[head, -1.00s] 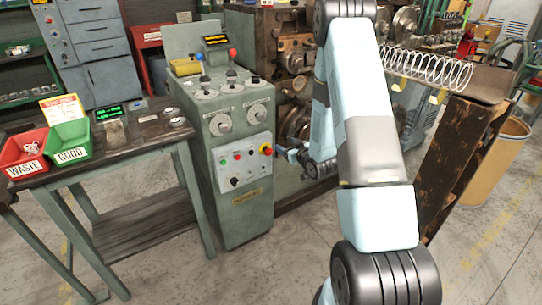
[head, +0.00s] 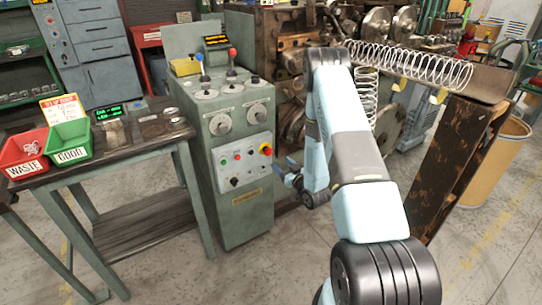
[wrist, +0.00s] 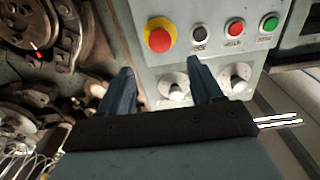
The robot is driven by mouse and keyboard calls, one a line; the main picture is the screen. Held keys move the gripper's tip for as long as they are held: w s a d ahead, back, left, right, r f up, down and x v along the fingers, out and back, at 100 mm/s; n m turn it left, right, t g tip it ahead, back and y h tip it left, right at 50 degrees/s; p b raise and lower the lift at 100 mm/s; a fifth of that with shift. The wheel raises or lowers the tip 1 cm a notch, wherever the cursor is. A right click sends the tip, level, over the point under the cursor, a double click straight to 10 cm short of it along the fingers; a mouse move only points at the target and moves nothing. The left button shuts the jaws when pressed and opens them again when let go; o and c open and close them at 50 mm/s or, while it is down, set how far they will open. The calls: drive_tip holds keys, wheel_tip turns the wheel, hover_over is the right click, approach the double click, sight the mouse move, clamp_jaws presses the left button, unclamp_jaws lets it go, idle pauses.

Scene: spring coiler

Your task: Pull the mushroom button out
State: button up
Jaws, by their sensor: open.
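The mushroom button is a red cap on a yellow ring; it shows at the right edge of the light control panel in the head view (head: 265,149) and near the top middle of the wrist view (wrist: 159,38). My gripper (wrist: 160,70) is open, its two dark fingers apart with nothing between them. In the wrist view the button lies beyond the fingertips, roughly in line with the gap. In the head view my gripper (head: 291,174) is to the right of the button and a little lower, apart from it.
The panel (head: 243,163) also carries small push buttons and knobs on the green cabinet (head: 245,212). Machine parts (wrist: 60,35) stand close beside it. A long spring (head: 430,66) is at the right. A table (head: 112,152) with red and green bins stands left.

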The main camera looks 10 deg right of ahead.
sight(270, 153)
drive_tip(key=x, duration=0.9)
drive_tip(key=shift+c, duration=0.3)
clamp_jaws()
